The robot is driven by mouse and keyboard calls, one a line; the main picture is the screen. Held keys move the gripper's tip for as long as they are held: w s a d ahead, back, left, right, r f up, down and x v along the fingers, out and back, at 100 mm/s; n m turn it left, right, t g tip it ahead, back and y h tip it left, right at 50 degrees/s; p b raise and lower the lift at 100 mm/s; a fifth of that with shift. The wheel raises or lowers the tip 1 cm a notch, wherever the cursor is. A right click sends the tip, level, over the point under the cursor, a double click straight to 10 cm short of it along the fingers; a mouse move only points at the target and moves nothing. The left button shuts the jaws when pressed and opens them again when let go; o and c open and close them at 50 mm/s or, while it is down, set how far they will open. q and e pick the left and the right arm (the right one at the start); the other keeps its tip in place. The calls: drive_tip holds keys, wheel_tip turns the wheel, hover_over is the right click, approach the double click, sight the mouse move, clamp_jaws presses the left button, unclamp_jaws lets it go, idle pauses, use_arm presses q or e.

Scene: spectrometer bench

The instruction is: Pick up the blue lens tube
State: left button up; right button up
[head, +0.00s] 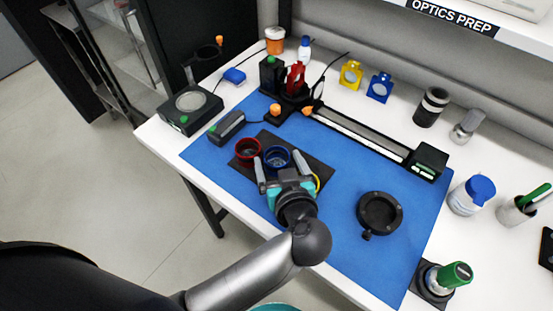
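The blue lens tube (277,158) is a short, dark-centred ring standing on a black mat (318,171) on the blue work surface. My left gripper (276,157) is open, with one grey finger to the left of the tube and one to the right. The tube lies between the fingertips in the head view; I cannot tell whether they touch it. A red lens tube (247,150) stands just left of the left finger. A yellow ring edge (318,183) shows at the gripper's right, mostly hidden. My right gripper is not in view.
A grey device (227,126) lies beyond the red tube. A black round mount (380,213) lies to the right. A rail (360,134) with holders crosses behind. A green-topped tool (455,275) stands at front right. Blue surface between mat and mount is clear.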

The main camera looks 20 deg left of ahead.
use_arm(q)
drive_tip(key=c, duration=1.3)
